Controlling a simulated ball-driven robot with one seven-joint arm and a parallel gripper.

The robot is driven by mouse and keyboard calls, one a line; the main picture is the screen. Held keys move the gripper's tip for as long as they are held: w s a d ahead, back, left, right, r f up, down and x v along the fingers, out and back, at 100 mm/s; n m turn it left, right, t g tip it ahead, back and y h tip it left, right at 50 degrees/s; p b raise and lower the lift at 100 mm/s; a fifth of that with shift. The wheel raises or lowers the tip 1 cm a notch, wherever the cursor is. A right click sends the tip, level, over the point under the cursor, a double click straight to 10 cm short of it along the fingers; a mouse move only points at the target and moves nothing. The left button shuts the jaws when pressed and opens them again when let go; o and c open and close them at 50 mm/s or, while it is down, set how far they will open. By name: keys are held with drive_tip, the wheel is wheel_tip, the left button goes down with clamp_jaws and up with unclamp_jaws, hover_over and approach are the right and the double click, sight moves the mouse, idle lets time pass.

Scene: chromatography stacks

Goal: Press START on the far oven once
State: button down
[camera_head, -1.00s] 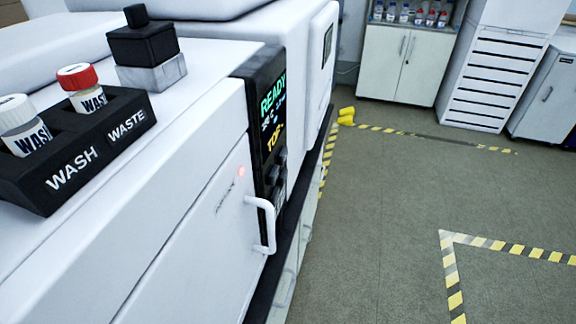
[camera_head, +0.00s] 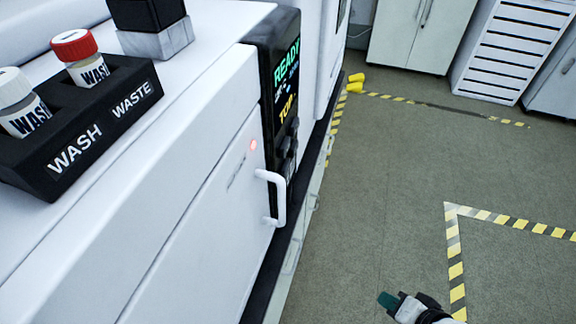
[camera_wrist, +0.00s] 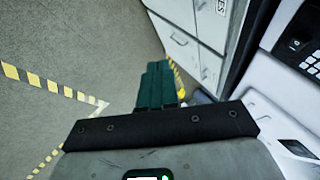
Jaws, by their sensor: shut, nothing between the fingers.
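A white unit (camera_head: 215,170) stands at the left of the head view, with a white handle and a small lit red light on its front. Its black panel (camera_head: 272,100) shows READY and yellow text, with dark buttons low on it, too small to read. Another white unit (camera_head: 328,50) stands beyond it; I cannot tell which is the far oven, and no START label is legible. My gripper (camera_head: 388,300) is low over the floor, right of and apart from the units. In the wrist view, its green fingers (camera_wrist: 155,87) are together and empty; a black keypad panel (camera_wrist: 303,55) is at right.
A black WASH/WASTE rack (camera_head: 85,140) with capped bottles sits on the unit's top. Striped tape (camera_head: 455,255) marks the open floor at right. White cabinets (camera_head: 420,35) stand at the back. A yellow object (camera_head: 355,84) lies on the floor near the units.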

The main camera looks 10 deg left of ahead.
sight(285, 169)
drive_tip(key=w+a+r+m+t+y, duration=0.3)
drive_tip(key=w+a+r+m+t, duration=0.1)
drive_tip(key=w+r+m, duration=0.3)
drive_tip(key=w+a+r+m+t+y, duration=0.3)
drive_tip(key=w+a+r+m+t, duration=0.2)
drive_tip(key=r, duration=0.6)
drive_tip(key=w+a+m+p, duration=0.1)
drive_tip(key=w, duration=0.1)
drive_tip(key=shift+w+a+m, duration=0.25)
drive_tip(key=shift+w+m, duration=0.05)
drive_tip(key=shift+m, duration=0.1)
drive_tip(key=shift+a, duration=0.1)
drive_tip(key=w+a+p, duration=0.1)
drive_tip(key=a+p, duration=0.4)
drive_tip(key=a, duration=0.3)
drive_tip(key=shift+w+a, duration=0.25)
drive_tip(key=shift+w, duration=0.1)
drive_tip(key=shift+a+r, duration=0.1)
drive_tip(key=shift+a, duration=0.05)
